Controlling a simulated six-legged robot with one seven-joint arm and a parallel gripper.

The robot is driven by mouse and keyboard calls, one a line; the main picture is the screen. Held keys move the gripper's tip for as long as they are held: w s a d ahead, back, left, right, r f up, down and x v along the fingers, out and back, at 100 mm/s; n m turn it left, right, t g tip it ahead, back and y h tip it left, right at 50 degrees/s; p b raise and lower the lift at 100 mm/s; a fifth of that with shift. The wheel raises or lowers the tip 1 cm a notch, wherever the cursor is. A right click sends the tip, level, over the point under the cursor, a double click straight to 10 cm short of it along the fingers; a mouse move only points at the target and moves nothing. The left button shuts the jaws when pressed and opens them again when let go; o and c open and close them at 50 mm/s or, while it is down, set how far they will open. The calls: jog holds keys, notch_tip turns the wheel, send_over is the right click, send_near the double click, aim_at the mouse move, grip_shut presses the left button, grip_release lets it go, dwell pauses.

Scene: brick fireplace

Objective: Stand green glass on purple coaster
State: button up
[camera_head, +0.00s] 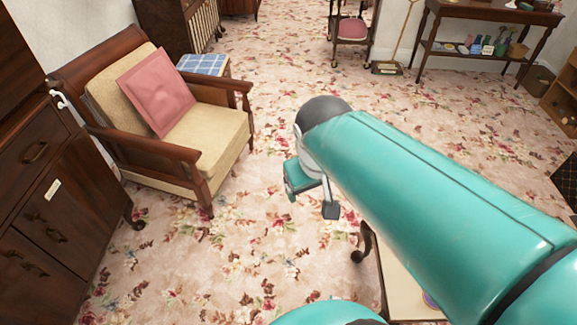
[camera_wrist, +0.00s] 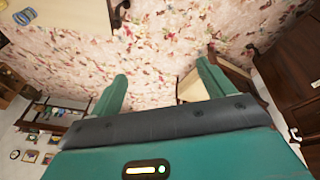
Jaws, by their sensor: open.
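My gripper (camera_head: 312,192) hangs over the carpet in the head view, at the far end of my teal arm. In the wrist view its two teal fingers (camera_wrist: 163,85) stand wide apart with nothing between them. A small cream-topped table (camera_head: 398,292) is partly hidden under my arm. A sliver of something purple (camera_head: 430,300) shows at the arm's edge on this table; it may be the coaster. The table corner (camera_wrist: 70,14) also shows in the wrist view, with a small blue-grey item (camera_wrist: 26,16) on it that I cannot identify. I cannot make out the green glass for certain.
A wooden armchair (camera_head: 215,133) with a pink cushion (camera_head: 157,90) stands at left, beside a dark cabinet (camera_head: 62,215). A dark side table (camera_head: 490,14) with several small items on its shelf stands at the back right. Open flowered carpet lies between.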

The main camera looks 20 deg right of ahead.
jog(key=s+a+r+t+y, duration=0.1)
jog(key=s+a+r+t, duration=0.1)
jog(key=a+r, duration=0.1)
jog(key=shift+s+a+r+y, duration=0.15)
jog(key=shift+a+y, duration=0.15)
jog(key=shift+a, duration=0.45)
jog(key=c, duration=0.9)
jog(key=shift+c, duration=0.4)
